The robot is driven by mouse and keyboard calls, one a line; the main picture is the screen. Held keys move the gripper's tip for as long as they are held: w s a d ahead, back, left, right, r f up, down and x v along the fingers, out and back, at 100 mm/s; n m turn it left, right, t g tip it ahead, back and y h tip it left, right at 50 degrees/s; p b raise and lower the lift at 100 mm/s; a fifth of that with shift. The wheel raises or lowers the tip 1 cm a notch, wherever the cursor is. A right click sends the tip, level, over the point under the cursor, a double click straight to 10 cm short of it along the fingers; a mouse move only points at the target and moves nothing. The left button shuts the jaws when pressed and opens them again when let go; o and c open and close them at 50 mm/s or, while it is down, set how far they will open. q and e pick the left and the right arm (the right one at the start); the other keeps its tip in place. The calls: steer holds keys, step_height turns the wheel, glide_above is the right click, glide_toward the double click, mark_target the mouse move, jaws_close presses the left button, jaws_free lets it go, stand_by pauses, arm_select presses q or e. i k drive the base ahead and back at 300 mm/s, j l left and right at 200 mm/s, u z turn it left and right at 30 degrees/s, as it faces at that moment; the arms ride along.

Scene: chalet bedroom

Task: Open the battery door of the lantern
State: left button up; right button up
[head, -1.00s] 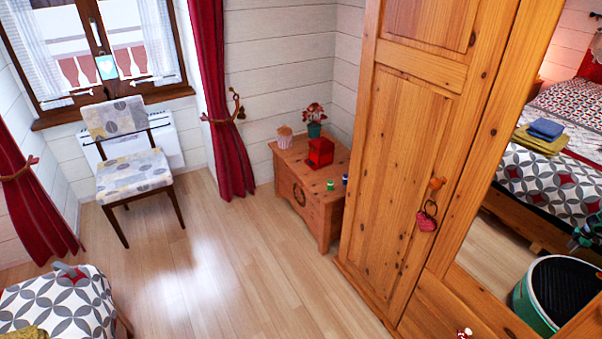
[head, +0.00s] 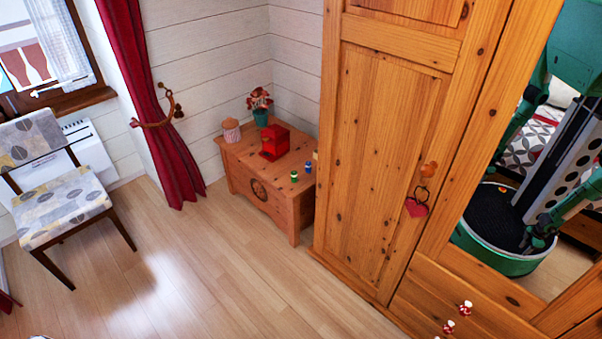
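A red boxy object (head: 274,143), which looks like the lantern, stands upright on a low wooden chest (head: 240,160) by the far wall. Its battery door cannot be made out at this distance. A small green cylinder (head: 294,176) and a small blue cylinder (head: 308,167) stand on the chest to the right of the lantern; they could be batteries. A pale item (head: 315,158) behind them is partly hidden by the wardrobe. Neither of my grippers shows directly in the head view.
A tall wooden wardrobe (head: 385,170) with a mirror stands at the right; the mirror reflects my green body. A potted plant (head: 262,108) and a striped jar (head: 231,130) are on the chest. A chair (head: 60,210) stands at the left. The wooden floor (head: 200,270) before the chest is clear.

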mark_target(275, 133)
steer(key=i+j+z, duration=0.15)
steer(key=z, duration=0.2)
steer(key=i+j+z, duration=0.2)
steer(key=z, duration=0.15)
steer(key=i+j+z, duration=0.2)
steer(key=z, duration=0.15)
